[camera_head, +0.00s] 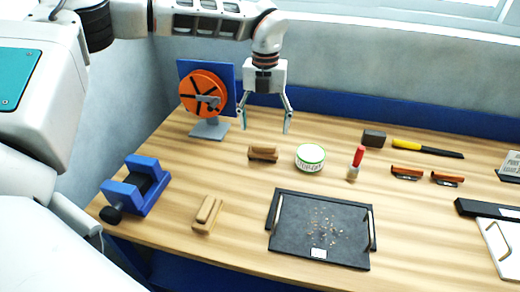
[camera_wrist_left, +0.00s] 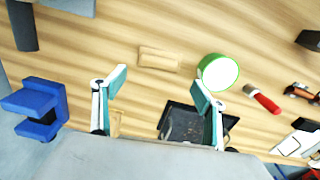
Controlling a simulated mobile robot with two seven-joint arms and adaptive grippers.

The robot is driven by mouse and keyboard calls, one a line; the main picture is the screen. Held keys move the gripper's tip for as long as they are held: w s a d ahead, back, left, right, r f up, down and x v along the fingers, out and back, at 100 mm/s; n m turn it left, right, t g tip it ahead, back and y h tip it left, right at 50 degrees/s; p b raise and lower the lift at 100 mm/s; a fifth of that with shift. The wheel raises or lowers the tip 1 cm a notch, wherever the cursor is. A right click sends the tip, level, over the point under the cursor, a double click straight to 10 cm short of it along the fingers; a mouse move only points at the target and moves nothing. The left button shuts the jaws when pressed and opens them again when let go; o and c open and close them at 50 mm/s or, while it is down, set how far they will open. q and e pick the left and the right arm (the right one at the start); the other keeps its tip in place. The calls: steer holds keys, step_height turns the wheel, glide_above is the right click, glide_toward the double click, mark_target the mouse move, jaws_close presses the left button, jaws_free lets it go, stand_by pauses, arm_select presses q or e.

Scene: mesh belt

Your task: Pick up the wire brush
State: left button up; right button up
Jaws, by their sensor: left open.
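My left gripper (camera_head: 265,121) is open and empty, above the back of the table. Its two spread fingers also show in the left wrist view (camera_wrist_left: 160,90). A short red-handled tool with a pale grey end (camera_head: 356,163) looks most like a brush; I cannot tell for certain that it is the wire brush. It lies right of the green-rimmed round tin (camera_head: 310,157), and in the left wrist view (camera_wrist_left: 265,103) right of the fingers, apart from them. Two wooden blocks, one near the tin (camera_head: 263,153) and one nearer the front (camera_head: 207,214), are also loose. My right gripper is not in view.
A dark tray (camera_head: 285,250) with small bits sits at the front. A blue vise-like holder (camera_head: 124,193) and an orange wheel on a stand (camera_head: 203,93) are at left. A yellow-handled tool (camera_head: 408,145) and two brown pieces (camera_head: 407,173) lie at right.

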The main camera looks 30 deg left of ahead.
mark_target(264, 145)
arm_select(q)
step_height(264, 145, down, 2)
steer(key=shift+w+a+f+p, duration=0.1)
steer(key=shift+a+f+p, duration=0.05)
steer(key=shift+f, duration=1.2)
steer(key=shift+w+a+f+p, duration=0.1)
steer(key=shift+f+p, duration=0.05)
steer(key=shift+f, duration=1.15)
steer(key=c, duration=1.3)
